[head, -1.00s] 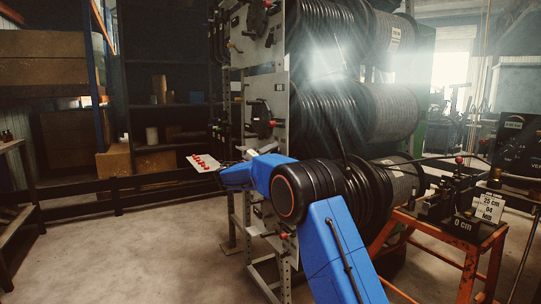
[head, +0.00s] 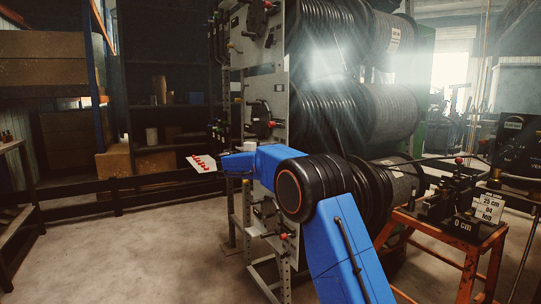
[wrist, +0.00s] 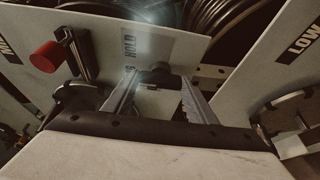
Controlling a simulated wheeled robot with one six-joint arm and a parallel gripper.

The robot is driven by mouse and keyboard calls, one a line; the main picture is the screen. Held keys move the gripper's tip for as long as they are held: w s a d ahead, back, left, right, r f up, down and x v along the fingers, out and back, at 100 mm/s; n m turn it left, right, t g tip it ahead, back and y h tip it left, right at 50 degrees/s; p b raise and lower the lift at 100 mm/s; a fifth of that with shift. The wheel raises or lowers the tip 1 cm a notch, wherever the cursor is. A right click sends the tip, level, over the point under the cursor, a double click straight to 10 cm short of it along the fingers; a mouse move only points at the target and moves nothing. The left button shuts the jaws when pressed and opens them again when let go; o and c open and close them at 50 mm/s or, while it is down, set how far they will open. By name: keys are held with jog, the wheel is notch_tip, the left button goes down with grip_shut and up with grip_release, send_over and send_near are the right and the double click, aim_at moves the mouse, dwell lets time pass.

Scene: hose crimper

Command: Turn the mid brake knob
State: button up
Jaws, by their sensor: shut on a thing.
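In the wrist view, my gripper (wrist: 158,88) has a finger on each side of a small black knob (wrist: 155,74) and is shut on it. The knob sits at a pale plate (wrist: 190,45) marked HOLD. In the head view, my blue arm reaches in front of the rack's panels. The mid panel (head: 281,88) of the rack carries a black crank (head: 261,120) with a red tip.
In the wrist view, a red-ended handle (wrist: 44,57) stands left of the fingers, and a panel marked LOW (wrist: 295,65) is at right. Large hose reels (head: 375,110) fill the rack. An orange stand (head: 470,240) is at right. The floor at front left is clear.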

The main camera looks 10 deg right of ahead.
jog(key=n, duration=0.2)
jog(key=n+g+y, duration=0.1)
jog(key=n, duration=0.1)
jog(key=shift+a+r+g, duration=0.1)
jog(key=shift+g, duration=0.2)
jog(key=shift+n, duration=0.4)
jog(key=o, duration=1.1)
jog(key=shift+c, duration=0.2)
jog(key=v, duration=1.7)
jog(key=shift+r, duration=0.2)
jog(key=shift+a, duration=0.15)
